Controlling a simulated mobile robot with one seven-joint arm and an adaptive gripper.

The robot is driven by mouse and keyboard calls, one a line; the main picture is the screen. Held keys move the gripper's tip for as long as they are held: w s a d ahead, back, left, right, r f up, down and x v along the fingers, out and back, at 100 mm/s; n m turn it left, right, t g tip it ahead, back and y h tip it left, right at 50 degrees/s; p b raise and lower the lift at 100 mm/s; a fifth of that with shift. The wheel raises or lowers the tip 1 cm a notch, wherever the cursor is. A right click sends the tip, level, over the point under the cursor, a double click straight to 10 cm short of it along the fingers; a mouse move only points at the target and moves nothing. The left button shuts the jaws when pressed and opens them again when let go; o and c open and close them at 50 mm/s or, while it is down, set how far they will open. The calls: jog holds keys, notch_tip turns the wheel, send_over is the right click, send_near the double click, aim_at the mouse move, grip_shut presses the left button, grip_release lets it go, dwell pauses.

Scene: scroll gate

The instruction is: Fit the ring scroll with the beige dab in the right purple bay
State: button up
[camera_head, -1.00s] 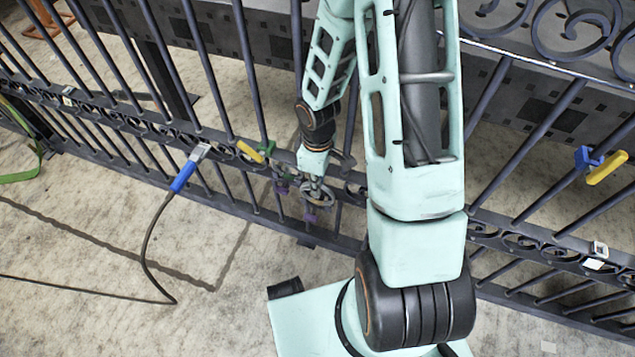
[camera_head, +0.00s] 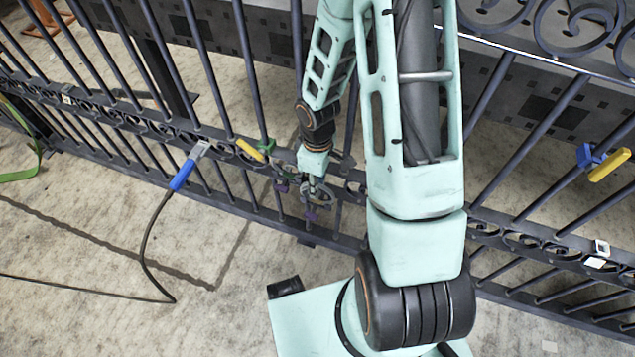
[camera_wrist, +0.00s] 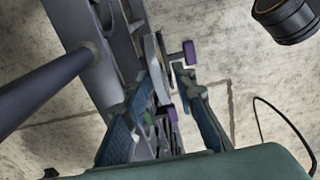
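A grey ring scroll (camera_head: 325,190) is at my gripper's tip in the camera_head view, at the gate's middle rail. In the camera_wrist view the ring (camera_wrist: 155,75) shows nearly edge-on, between the two fingers of my gripper (camera_wrist: 168,80). Whether both fingers touch it is unclear. A beige dab cannot be made out for certain. Purple pieces flank the spot: one on the left (camera_head: 282,187) and one lower (camera_head: 310,215). In the camera_wrist view, one purple piece (camera_wrist: 190,53) stands right of the ring and another (camera_wrist: 172,115) lies between the fingers.
A green clamp (camera_head: 266,146) with a yellow handle (camera_head: 249,151) sits on the gate, left of my gripper. A blue-handled tool (camera_head: 183,176) with a cable hangs on the rail further left. A blue-and-yellow clamp (camera_head: 605,163) is at the right. Bare paving lies in front.

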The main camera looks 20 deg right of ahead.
jog(key=shift+w, duration=0.1)
notch_tip(320, 180, up, 12)
dwell(0.7)
dwell(0.4)
